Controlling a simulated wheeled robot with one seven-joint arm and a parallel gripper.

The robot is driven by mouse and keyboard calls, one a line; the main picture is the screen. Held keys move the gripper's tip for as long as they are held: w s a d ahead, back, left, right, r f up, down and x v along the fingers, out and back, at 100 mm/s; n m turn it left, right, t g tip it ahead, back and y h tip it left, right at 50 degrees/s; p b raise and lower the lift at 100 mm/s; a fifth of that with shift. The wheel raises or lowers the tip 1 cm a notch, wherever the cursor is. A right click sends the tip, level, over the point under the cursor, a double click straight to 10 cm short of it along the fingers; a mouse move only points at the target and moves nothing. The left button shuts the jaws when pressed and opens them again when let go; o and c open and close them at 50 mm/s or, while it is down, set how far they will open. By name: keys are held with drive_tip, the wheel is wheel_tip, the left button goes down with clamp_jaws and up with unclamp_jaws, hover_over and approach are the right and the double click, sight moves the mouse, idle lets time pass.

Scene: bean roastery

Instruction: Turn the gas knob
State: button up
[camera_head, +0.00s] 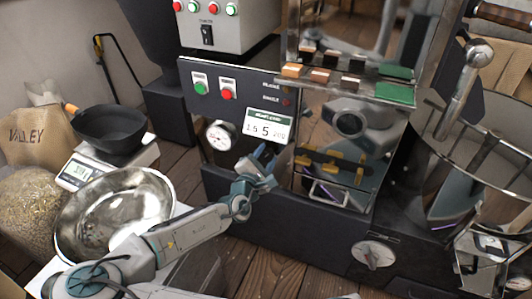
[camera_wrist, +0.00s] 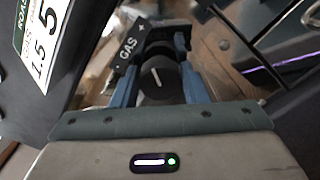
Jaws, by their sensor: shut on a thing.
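The gas knob (camera_wrist: 157,84) is dark and round, with a white pointer line slanting up to the left. It sits under a black plate (camera_wrist: 130,47) marked "GAS" with a plus sign. My gripper (camera_wrist: 158,50) has one blue finger on each side of the knob and is shut on it. In the head view, my gripper (camera_head: 264,164) is at the front of the dark roaster panel, just below a white card (camera_head: 270,127) reading 1.5, 5, 2.0. There the knob is hidden by my gripper.
A round pressure gauge (camera_head: 220,135) is left of my gripper. Green and red buttons (camera_head: 227,94) are above it. A metal bowl (camera_head: 112,215) and a scale with a black pan (camera_head: 110,130) stand at left. A silver dial (camera_head: 373,254) is low on the right.

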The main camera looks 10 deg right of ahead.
drive_tip(key=m, duration=0.4)
drive_tip(key=shift+s+d+p, duration=0.1)
drive_tip(key=shift+p, duration=0.2)
drive_tip(key=m, duration=0.4)
drive_tip(key=shift+f+m, duration=0.15)
drive_tip(key=shift+m, duration=0.15)
drive_tip(key=m, duration=0.4)
drive_tip(key=shift+f, duration=0.1)
drive_tip(key=m, duration=0.5)
drive_tip(key=shift+f, duration=0.1)
drive_tip(key=m, duration=0.4)
drive_tip(key=shift+m+b, duration=0.3)
drive_tip(key=m+b, duration=0.1)
drive_tip(key=m, duration=0.2)
drive_tip(key=shift+f+m, duration=0.1)
drive_tip(key=shift+m, duration=0.2)
drive_tip(key=m+b, duration=0.3)
drive_tip(key=m, duration=0.1)
drive_tip(key=shift+w+a+m+b, duration=0.1)
drive_tip(key=shift+m+b, duration=0.4)
drive_tip(key=shift+m, duration=0.35)
drive_tip(key=shift+w+a+m+b, duration=0.1)
drive_tip(key=shift+m+b, duration=0.4)
drive_tip(key=shift+m, duration=0.35)
